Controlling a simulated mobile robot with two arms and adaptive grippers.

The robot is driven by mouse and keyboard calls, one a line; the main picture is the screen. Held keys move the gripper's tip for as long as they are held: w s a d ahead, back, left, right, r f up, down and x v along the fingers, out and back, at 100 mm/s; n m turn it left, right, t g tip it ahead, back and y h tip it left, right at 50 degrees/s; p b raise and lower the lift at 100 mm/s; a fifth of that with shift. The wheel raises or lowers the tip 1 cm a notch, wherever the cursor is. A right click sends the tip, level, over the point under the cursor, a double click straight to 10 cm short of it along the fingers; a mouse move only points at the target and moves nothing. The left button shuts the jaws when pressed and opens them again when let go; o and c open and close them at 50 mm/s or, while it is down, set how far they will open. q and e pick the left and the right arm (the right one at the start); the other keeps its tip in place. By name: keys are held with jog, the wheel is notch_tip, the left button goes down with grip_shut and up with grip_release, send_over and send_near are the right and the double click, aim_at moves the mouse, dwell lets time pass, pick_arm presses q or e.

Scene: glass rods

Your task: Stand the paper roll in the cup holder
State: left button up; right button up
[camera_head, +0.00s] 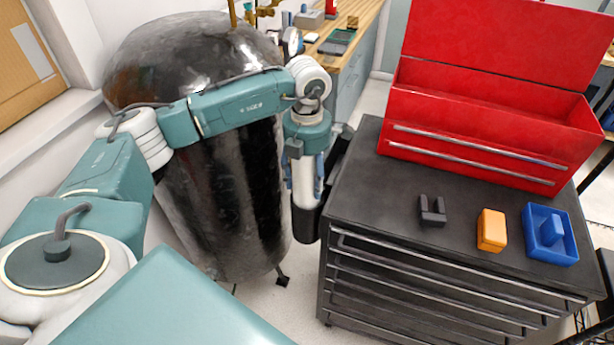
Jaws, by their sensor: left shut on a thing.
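My left gripper (306,222) hangs down at the end of the left arm, just left of the black cabinet. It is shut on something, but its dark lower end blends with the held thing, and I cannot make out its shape. I see no paper roll clearly anywhere. I cannot tell for sure which thing is the cup holder. On the cabinet top stand a small black U-shaped piece (432,216), an orange block (491,231) and a blue square tray-like piece (566,249) with a raised middle. My right gripper is out of view.
The black drawer cabinet (376,205) has free room on the left of its top. An open red toolbox (470,136) stands at its back. A large dark shiny tank (215,190) stands behind the left arm. A wooden bench (356,22) is farther back.

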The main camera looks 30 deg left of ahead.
pick_arm(q)
jog(key=shift+f+b, duration=1.35)
jog(key=shift+f, duration=0.7)
jog(key=shift+s+d+f, duration=0.1)
jog(key=shift+s+f, duration=0.25)
jog(key=shift+f, duration=0.05)
jog(key=o, duration=1.4)
jog(key=shift+c, duration=0.2)
jog(key=shift+w+f, duration=0.15)
jog(key=shift+w, duration=0.15)
jog(key=shift+r, duration=4.2)
